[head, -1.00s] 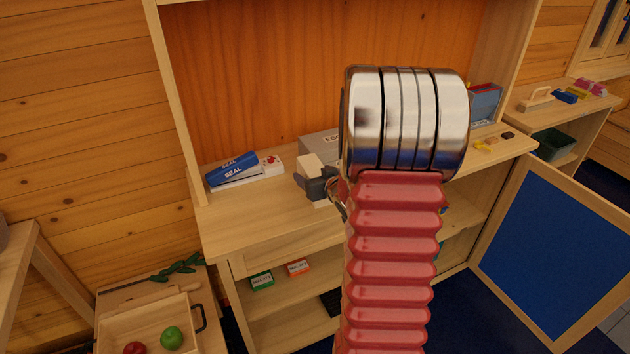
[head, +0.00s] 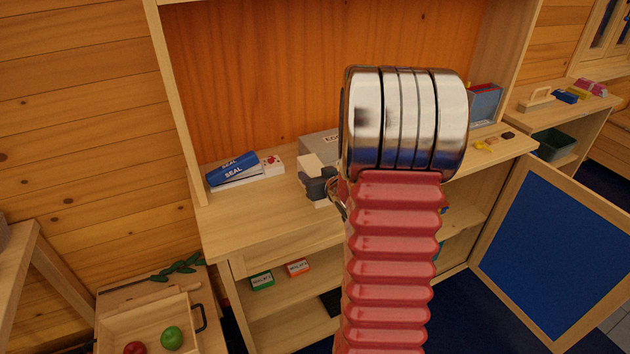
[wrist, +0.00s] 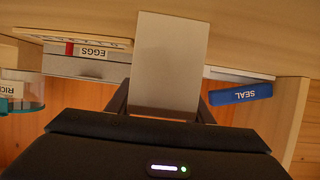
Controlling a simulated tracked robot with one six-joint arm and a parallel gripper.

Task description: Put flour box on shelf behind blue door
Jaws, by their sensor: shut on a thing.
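My gripper (head: 321,186) is shut on a plain pale box (head: 312,164), just above the cabinet's countertop. No label shows on the box, so I cannot read that it is the flour box. In the wrist view the box (wrist: 168,62) stands out between the two dark fingers. The blue door (head: 558,252) hangs wide open at the right of the cabinet. The shelf behind the blue door (head: 458,222) shows only partly; my red arm hides much of it.
A tray with apples (head: 150,325) is at lower left.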

